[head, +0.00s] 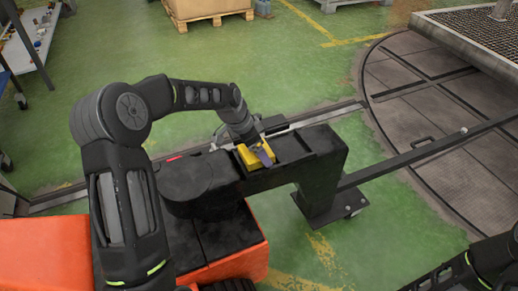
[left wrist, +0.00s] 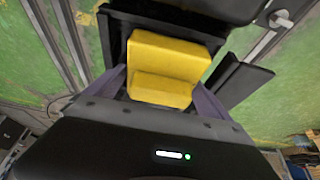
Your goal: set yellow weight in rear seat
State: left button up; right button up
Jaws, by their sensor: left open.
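The yellow weight (head: 243,155) is a stepped block at the black beam (head: 325,146), seemingly in a recess on its top. It also shows in the left wrist view (left wrist: 168,58), with black walls beside it. My left gripper (head: 262,154) is over the weight. In the left wrist view its purple fingers (left wrist: 162,90) stand apart, one on each side of the weight's near part. Whether they touch it is not clear. A dark recess (head: 291,145) on the beam, right of the weight, looks empty. I cannot tell which seat is the rear one. My right gripper is out of view.
The beam stands on a black wheeled foot (head: 330,206), beside an orange body (head: 232,258). A round floor turntable (head: 415,105) with rails lies at the right, under a grated platform (head: 475,35). A pallet with a box (head: 205,10) is at the back. Green floor is clear between.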

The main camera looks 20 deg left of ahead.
aim_at(245, 154)
pick_arm(q)
jog(key=shift+r, duration=0.2)
jog(key=p+v, duration=0.1)
jog(key=v, duration=1.1)
jog(key=shift+p, duration=0.35)
dwell(0.5)
jog(key=shift+c, duration=0.2)
